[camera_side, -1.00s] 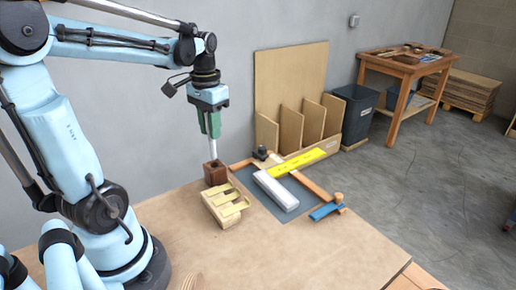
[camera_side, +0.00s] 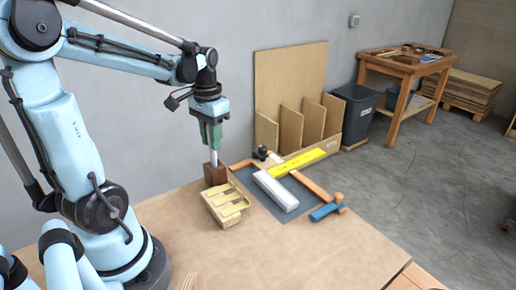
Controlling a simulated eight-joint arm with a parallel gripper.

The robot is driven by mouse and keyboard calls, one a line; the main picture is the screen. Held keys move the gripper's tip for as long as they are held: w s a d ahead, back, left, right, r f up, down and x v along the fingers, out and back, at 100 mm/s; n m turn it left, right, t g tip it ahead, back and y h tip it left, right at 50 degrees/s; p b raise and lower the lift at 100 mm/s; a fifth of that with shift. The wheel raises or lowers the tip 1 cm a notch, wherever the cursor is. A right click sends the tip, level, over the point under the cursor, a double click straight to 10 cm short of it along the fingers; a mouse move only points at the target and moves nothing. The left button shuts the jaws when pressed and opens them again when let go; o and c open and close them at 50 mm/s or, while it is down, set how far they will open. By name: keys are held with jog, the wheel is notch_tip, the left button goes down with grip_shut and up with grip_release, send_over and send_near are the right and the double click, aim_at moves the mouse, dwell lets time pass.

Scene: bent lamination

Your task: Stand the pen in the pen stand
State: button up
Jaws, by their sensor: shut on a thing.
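The pen (camera_side: 213,158) is a slim, pale, upright rod below my gripper (camera_side: 211,143). My gripper has green fingers and is shut on the pen's upper part. The pen stand (camera_side: 215,175) is a small dark brown wooden block at the back edge of the table. The pen's lower end meets the top of the stand. How deep it sits inside is hidden. The fingers are a little above the stand.
A light wooden slotted block (camera_side: 226,207) stands just in front of the pen stand. To the right, a grey mat (camera_side: 262,200) carries a whitish block (camera_side: 275,190), a yellow strip (camera_side: 300,161) and a wooden bar. A blue-and-wood tool (camera_side: 327,211) lies further right. The front table is clear.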

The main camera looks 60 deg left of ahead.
jog(key=shift+f, duration=1.1)
jog(key=shift+f, duration=0.65)
dwell(1.4)
jog(key=o, duration=1.1)
jog(key=shift+r, duration=0.15)
jog(key=shift+r, duration=2.85)
